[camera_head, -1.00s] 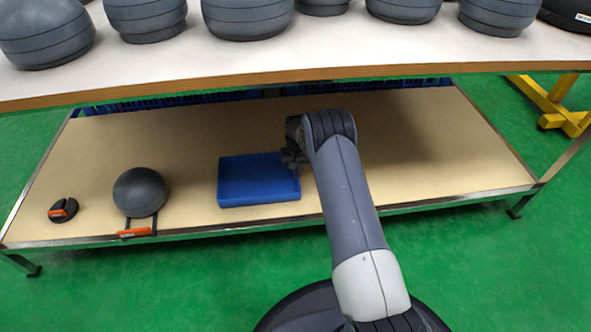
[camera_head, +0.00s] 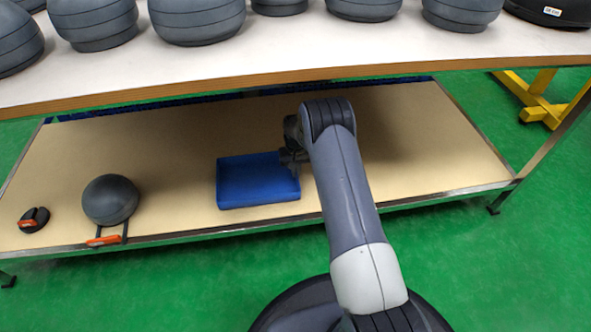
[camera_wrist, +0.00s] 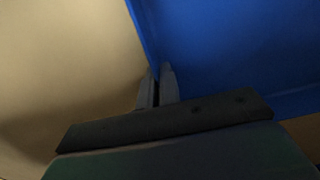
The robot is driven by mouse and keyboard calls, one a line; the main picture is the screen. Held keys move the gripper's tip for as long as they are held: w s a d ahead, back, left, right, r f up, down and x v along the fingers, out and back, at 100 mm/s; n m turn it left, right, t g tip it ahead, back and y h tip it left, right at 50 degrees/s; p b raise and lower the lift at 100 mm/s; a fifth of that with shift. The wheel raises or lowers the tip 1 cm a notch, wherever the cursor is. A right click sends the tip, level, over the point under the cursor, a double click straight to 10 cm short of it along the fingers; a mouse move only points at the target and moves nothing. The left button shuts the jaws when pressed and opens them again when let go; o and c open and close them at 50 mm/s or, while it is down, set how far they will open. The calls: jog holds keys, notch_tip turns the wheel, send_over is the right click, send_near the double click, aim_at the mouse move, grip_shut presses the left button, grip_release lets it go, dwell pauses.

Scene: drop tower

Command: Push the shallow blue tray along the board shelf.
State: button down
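The shallow blue tray (camera_head: 245,192) lies flat on the lower board shelf (camera_head: 400,150), near its middle. My gripper (camera_head: 291,160) is at the tray's right side in the head view, where my arm hides the fingertips in part. In the wrist view, the blue tray wall (camera_wrist: 143,35) runs down to between the two close-set fingers of my gripper (camera_wrist: 157,78). One finger is over the blue inside and the other is over the beige board, so the gripper looks shut on the wall. The tray looks empty.
A dark grey ball-like object (camera_head: 110,199) with an orange-marked stand and a small black-and-orange item (camera_head: 34,219) sit left of the tray. The white upper table (camera_head: 300,48) overhangs the shelf. The board to the right of my arm is clear.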

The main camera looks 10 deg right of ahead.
jog(key=c, duration=1.6)
grip_release()
jog(key=shift+o, duration=0.2)
